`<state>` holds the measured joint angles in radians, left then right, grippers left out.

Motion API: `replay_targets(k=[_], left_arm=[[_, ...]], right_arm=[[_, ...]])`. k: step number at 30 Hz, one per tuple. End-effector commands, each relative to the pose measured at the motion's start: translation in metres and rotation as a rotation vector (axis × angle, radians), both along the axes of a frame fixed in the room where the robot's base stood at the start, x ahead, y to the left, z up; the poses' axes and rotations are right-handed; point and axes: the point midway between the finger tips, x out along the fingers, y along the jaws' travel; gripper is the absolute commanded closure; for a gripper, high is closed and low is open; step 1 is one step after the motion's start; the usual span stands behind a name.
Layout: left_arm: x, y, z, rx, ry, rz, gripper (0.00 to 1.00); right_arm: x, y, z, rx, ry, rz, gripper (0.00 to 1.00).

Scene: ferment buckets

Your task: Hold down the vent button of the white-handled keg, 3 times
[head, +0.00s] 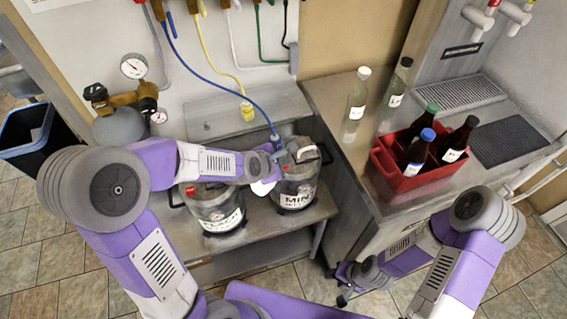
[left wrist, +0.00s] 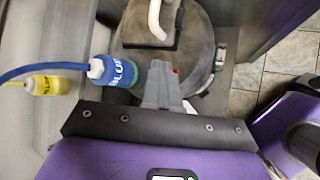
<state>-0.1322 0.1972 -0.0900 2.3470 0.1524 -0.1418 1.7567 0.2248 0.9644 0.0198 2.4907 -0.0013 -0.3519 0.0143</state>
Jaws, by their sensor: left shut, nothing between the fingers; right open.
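The right-hand keg (head: 297,190), with a "MIN" label, stands on the steel bench. In the left wrist view, the keg top (left wrist: 205,50) carries a white handle (left wrist: 163,18). A small red button (left wrist: 176,71) shows right beside the tip of my left gripper (left wrist: 160,68). My left gripper (head: 284,160) is shut and empty, low over this keg's top; whether it touches the button I cannot tell. A blue connector (left wrist: 112,71) sits to the left of the fingers. My right gripper (head: 350,279) is open and empty, low beside the bench.
Another keg (head: 216,212) with a red handle stands to the left. A yellow connector (head: 247,111) hangs at the wall, and a blue hose (head: 213,66) runs to the blue connector. A red crate (head: 391,178) with bottles stands on the right counter.

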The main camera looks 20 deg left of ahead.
Motion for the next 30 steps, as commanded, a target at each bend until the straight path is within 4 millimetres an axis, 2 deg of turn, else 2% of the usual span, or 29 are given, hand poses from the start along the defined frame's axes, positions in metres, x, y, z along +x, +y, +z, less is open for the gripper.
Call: replay_targets(k=[13,24,30], left_arm=[[-0.001,0.000,0.019,0.000,0.002,0.000,1.00],[0.000,0.000,0.020,0.000,0.001,0.000,1.00],[0.000,0.000,0.037,-0.001,0.000,0.001,1.00]], right_arm=[[0.000,0.000,0.017,0.000,0.000,0.000,0.57],[0.000,0.000,0.018,0.000,0.000,0.000,0.57],[0.000,0.000,0.032,0.000,0.000,0.000,0.57]])
